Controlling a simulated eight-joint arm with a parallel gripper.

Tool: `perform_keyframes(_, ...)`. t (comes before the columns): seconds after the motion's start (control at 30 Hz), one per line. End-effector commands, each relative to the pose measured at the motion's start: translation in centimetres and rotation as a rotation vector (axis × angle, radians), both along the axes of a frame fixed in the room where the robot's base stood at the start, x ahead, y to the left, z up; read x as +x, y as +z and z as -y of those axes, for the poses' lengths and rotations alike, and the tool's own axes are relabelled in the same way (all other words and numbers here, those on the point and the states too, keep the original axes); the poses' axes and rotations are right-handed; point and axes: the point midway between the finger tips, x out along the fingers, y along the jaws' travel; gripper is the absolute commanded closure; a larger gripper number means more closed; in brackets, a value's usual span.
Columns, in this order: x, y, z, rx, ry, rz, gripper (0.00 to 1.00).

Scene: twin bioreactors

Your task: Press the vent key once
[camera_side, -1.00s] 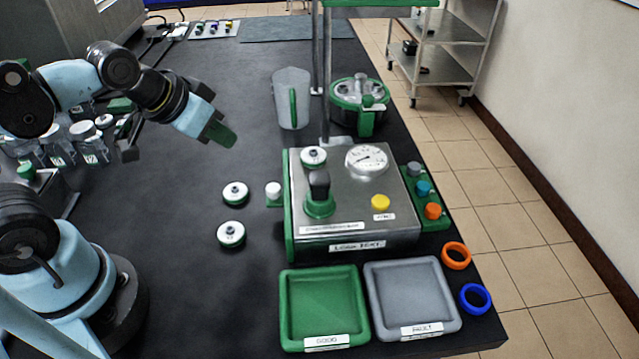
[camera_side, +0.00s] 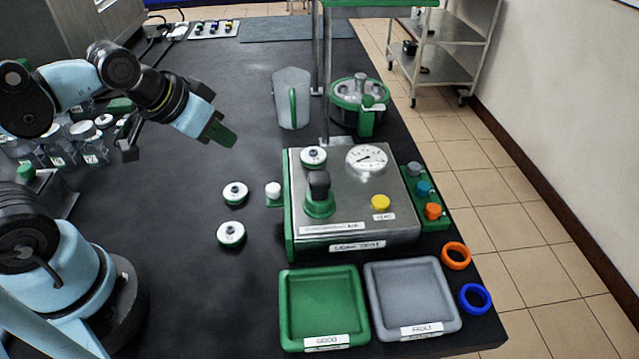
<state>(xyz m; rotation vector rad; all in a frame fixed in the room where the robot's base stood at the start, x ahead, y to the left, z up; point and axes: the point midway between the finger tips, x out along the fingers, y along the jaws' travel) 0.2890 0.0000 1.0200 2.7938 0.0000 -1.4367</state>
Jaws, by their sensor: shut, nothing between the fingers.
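A round yellow key (camera_side: 380,202) sits on the right front of the steel top of a green-sided test unit (camera_side: 345,228). A small white label (camera_side: 383,216) lies just in front of the key, and its print is too small to read surely. My gripper (camera_side: 221,135) is at the upper left, raised over the black bench, with green at its tip. It is shut and empty, well left of the unit and touching nothing. Nothing hides the yellow key.
The unit also bears a dial gauge (camera_side: 367,159), a black-topped green clamp (camera_side: 319,195) and a white-topped cap (camera_side: 313,156). Grey, blue and orange buttons (camera_side: 424,188) line its right side. A green tray (camera_side: 288,312) and grey tray (camera_side: 449,300) lie in front. A clear jug (camera_side: 284,92) stands behind.

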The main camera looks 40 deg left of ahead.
Motion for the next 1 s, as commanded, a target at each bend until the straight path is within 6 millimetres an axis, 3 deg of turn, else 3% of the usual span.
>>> perform_keyframes(0.83, 0.0, 0.0, 0.0, 0.001, -0.001, 0.000, 1.00)
perform_keyframes(1.0, 0.9, 0.5, 1.0, 0.022, -0.075, 0.010, 1.00)
